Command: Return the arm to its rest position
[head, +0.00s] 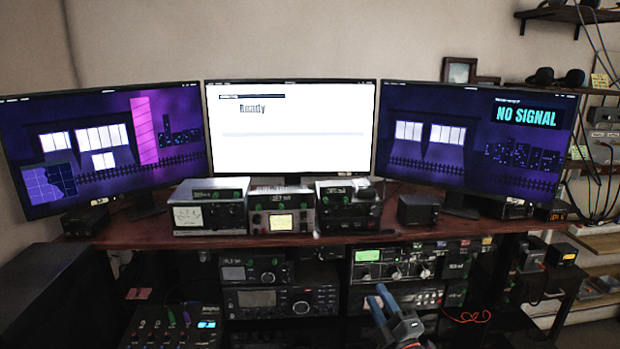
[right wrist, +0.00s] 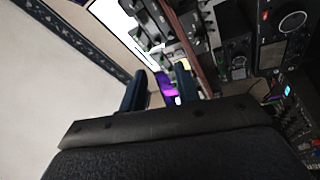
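My right gripper (head: 377,293) is at the lower middle of the head view, low in front of the radio rack. Its two blue fingers are apart with nothing between them. The right wrist view also shows the open, empty fingers (right wrist: 160,70), with the desk gear beyond them. The green-lit radio (head: 385,262) with its knobs is on the rack just above and behind the gripper in the head view. My left gripper does not show in either view.
A wooden desk (head: 150,232) holds three monitors; the middle monitor (head: 290,150) reads "Ready" and the right monitor (head: 470,150) "NO SIGNAL". Small radios (head: 282,222) stand on the desk. More radios (head: 280,300) fill the rack below. A mixer (head: 165,338) is at lower left.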

